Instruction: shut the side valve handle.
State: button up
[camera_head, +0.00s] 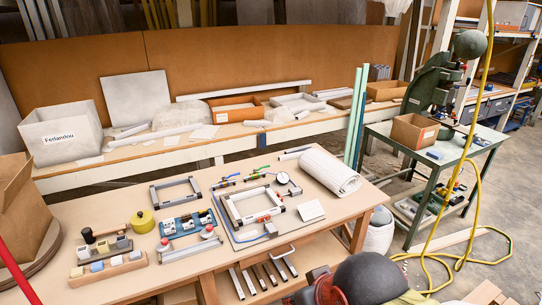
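A grey base plate (243,241) on the near workbench carries a metal frame fixture (229,209) and a round gauge (283,178). A small fitting (270,229) with a blue hose sits at the plate's front side, with a small red part by it. It may be the side valve, but its handle is too small to make out, and I cannot tell whether it is open or shut. My gripper is not clearly in view, so its position relative to the valve does not show.
A green press (427,90) stands on a table at right. A yellow hose (481,190) hangs to the floor.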

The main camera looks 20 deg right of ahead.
aim_at(262, 168)
jog(key=i+l+z, duration=0.1)
jog(key=i+z, duration=0.25)
jog(key=i, duration=1.15)
jog(key=i+j+u, duration=0.15)
jog(key=i+j, duration=0.15)
